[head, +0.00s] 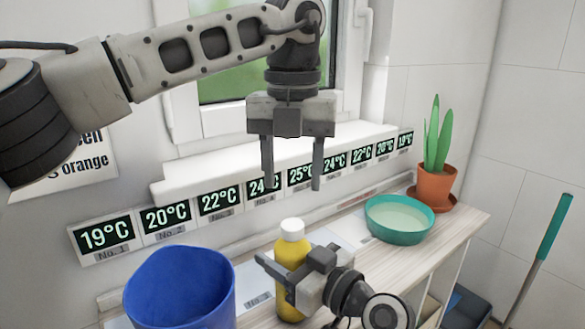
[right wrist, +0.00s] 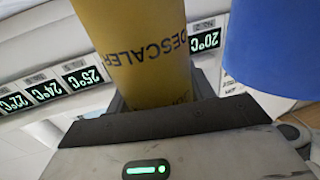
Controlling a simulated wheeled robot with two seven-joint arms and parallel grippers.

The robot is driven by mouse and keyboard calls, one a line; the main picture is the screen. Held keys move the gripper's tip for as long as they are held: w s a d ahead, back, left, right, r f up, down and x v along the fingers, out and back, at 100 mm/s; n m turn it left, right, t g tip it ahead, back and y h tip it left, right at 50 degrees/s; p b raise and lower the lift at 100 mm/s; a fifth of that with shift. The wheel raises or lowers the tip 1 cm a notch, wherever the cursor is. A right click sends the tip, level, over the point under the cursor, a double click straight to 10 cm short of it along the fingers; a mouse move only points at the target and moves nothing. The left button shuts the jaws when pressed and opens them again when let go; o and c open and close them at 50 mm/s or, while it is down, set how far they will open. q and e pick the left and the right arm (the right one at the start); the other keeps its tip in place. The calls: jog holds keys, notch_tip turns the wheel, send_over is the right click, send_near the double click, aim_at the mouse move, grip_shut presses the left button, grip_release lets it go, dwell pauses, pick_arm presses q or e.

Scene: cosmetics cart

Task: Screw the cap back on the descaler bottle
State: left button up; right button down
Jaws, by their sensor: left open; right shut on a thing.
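The descaler bottle (head: 289,258) is yellow and stands upright on the shelf. A white cap (head: 292,229) sits on its top; I cannot tell how tightly it is seated. My right gripper (head: 288,272) is shut on the bottle's body from the right. In the right wrist view the yellow bottle (right wrist: 135,50) with its DESCALER lettering is between the fingers, and the cap is out of view. My left gripper (head: 292,186) is open and empty, pointing down above the cap with a gap between them.
A blue bucket (head: 180,290) stands left of the bottle, and it also shows in the right wrist view (right wrist: 275,50). A teal bowl (head: 399,217) and a potted plant (head: 436,185) stand to the right. A ledge with temperature displays (head: 218,201) runs behind.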

aim_at(292, 224)
pick_arm(q)
jog(key=shift+f, duration=4)
jog(key=c, duration=1)
jog(key=m, duration=0.8)
jog(key=shift+m, duration=0.3)
jog(key=m, duration=0.6)
jog(key=shift+m, duration=0.4)
jog(key=o, duration=1.2)
jog(key=shift+c, duration=0.2)
